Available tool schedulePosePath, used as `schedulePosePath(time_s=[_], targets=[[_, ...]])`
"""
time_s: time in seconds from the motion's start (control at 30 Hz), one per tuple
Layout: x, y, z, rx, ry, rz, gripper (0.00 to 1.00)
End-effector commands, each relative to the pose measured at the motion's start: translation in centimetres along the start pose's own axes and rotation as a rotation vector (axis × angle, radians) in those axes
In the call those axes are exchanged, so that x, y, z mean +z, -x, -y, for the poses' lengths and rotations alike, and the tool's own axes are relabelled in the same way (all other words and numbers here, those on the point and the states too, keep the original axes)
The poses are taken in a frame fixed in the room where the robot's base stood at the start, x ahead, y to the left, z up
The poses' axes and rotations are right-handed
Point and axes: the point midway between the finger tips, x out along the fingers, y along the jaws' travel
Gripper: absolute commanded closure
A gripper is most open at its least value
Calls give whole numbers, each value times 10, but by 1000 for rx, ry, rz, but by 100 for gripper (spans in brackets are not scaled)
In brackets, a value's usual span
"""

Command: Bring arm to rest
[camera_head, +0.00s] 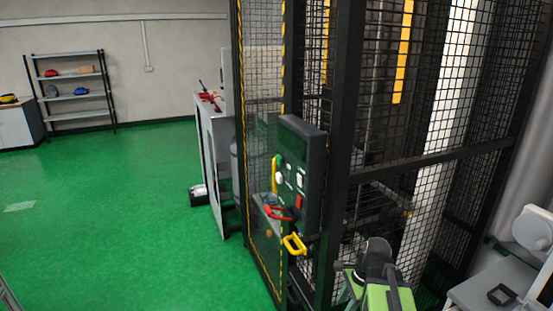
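A green and dark grey device (378,285), which looks like part of my arm, shows at the bottom right, in front of the mesh cage. Its upper end is dark and rounded, with a small dark piece sticking out to the left. I cannot make out two separate fingertips, so whether my gripper is open or shut is unclear. No held object is visible. The lower part of the device is cut off by the frame edge.
A black mesh cage (440,165) fills the right side, carrying a dark control box (297,160) and a yellow handle (295,244). A grey cabinet (215,165) stands left of it. A shelf (75,117) stands at the back. Green floor (110,220) is open on the left.

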Motion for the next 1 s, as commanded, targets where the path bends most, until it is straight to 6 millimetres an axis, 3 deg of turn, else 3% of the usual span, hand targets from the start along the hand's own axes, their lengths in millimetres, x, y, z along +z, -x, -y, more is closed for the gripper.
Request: schedulePosePath(time_s=[0.03, 0.1, 0.2, 0.3, 0.63, 1.0], targets=[[31, 2, 2, 21, 125, -13, 61], [62, -1, 3, 47, 304, -33, 61], [101, -3, 1, 88, 583, -64, 61], [118, -6, -4, 128, 846, -94, 61], [96, -3, -10, 233, 1433, -126, 61], [100, -4, -10, 238, 1517, -116, 61]])
